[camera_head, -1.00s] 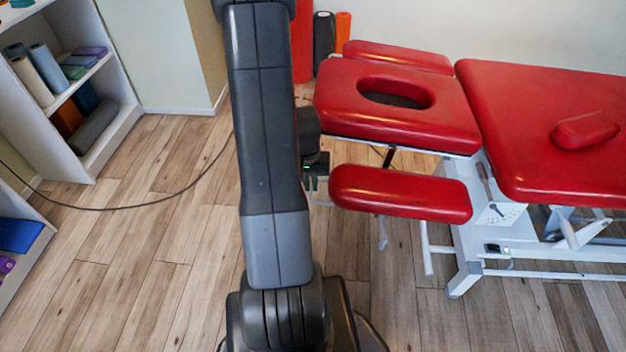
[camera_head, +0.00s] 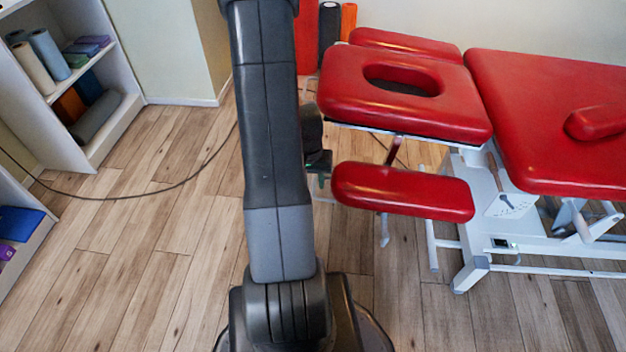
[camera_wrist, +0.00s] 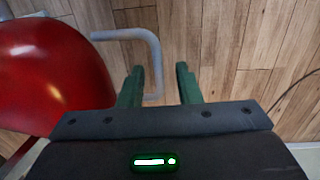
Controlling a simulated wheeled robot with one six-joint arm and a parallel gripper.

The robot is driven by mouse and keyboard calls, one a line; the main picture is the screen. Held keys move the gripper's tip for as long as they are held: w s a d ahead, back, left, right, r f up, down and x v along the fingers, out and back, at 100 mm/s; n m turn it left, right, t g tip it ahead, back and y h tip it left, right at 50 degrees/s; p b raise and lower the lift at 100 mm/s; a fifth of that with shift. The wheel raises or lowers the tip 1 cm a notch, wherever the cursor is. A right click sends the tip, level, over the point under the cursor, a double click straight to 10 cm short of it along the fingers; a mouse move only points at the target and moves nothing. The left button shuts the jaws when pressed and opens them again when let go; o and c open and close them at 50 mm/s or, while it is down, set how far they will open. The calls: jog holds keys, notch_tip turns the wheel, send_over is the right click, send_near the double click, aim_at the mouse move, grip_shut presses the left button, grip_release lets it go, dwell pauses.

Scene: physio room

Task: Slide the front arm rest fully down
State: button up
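The front arm rest (camera_head: 403,191) is a red padded bar on the near side of the red head rest (camera_head: 450,100). It hangs below the head rest, with a clear gap between them. In the wrist view its red pad (camera_wrist: 50,75) fills the left side. A grey bent metal bar (camera_wrist: 125,35) comes out beside the pad and curves down between my gripper's green fingers. My gripper (camera_wrist: 160,88) is open, with a gap between the fingers; I cannot tell whether they touch the bar. In the head view my gripper (camera_head: 319,180) is at the arm rest's left end, partly hidden by my arm.
The red treatment table (camera_head: 550,110) with its white frame (camera_head: 500,250) stands at right. A second arm rest (camera_head: 405,45) is on the far side. White shelves (camera_head: 105,80) stand at left. A cable (camera_head: 130,195) lies on the otherwise clear wood floor.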

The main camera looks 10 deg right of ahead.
jog(key=shift+r, duration=0.1)
notch_tip(320, 180, up, 14)
jog(key=a+p, duration=0.1)
jog(key=p, duration=0.2)
jog(key=shift+w+f+p, duration=0.15)
jog(key=shift+f+p, duration=0.05)
jog(key=shift+p, duration=0.15)
jog(key=shift+f, duration=0.1)
jog(key=f+b, duration=0.1)
jog(key=f, duration=0.3)
jog(key=f+b, duration=0.1)
jog(key=f, duration=0.4)
jog(key=d+f+b, duration=0.1)
jog(key=f, duration=0.3)
jog(key=shift+s+f+b, duration=0.2)
jog(key=shift+f+b, duration=0.15)
jog(key=shift+b, duration=0.05)
jog(key=shift+d+r, duration=0.1)
jog(key=shift+r, duration=0.2)
jog(key=shift+r, duration=0.1)
